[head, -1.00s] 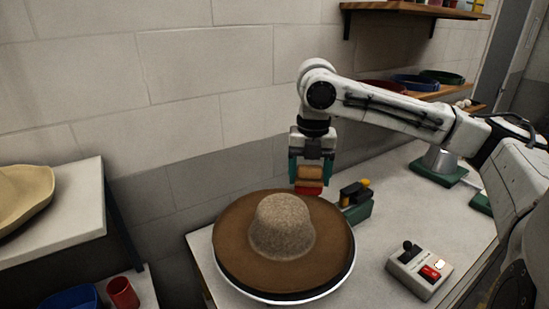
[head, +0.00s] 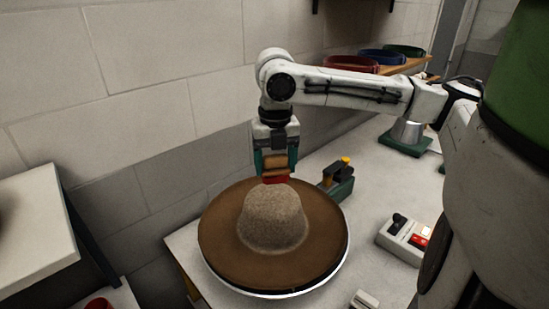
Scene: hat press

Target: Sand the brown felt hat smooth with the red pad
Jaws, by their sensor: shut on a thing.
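The brown felt hat (head: 225,241) lies crown up on a round plate with a white rim (head: 277,294). Its brim looks even brown, while its crown (head: 273,219) looks paler and speckled. My gripper (head: 275,163) is shut on the tan block of the red pad (head: 275,179). The red face points down, at the far side of the crown's top. I cannot tell whether the pad touches the felt.
A green device with a black and yellow top (head: 337,181) stands right of the hat. A control box with a red switch (head: 406,238) sits farther right. A white side table (head: 35,230) is at left. The wall is close behind.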

